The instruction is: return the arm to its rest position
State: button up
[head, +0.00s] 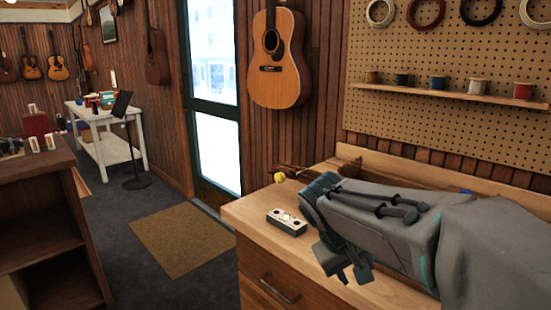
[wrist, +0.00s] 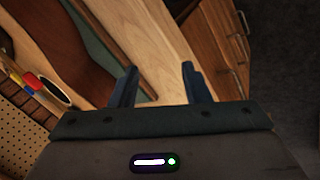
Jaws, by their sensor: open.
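My arm reaches in from the right over the wooden workbench (head: 253,212) in the head view. My gripper (head: 350,276) hangs at the bench's front edge, tilted downward, with its fingers apart. In the wrist view the two dark fingers of my gripper (wrist: 158,80) are spread with nothing between them. Pale bench wood lies below and beyond them. My arm hides much of the bench top in the head view.
A small silver box with knobs (head: 287,221) stands on the bench left of my gripper. A brown instrument body (wrist: 60,40) lies on the bench. A guitar (head: 277,60) hangs on the wall behind. Open floor with a tan mat (head: 180,238) lies left of the bench.

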jog(key=s+r+m+y+p, duration=0.1)
jog(key=s+y+p, duration=0.1)
jog(key=s+p, duration=0.2)
jog(key=s+r+m+y+p, duration=0.2)
jog(key=s+p, duration=0.3)
jog(key=s, duration=0.4)
jog(key=shift+a+r+y, duration=0.3)
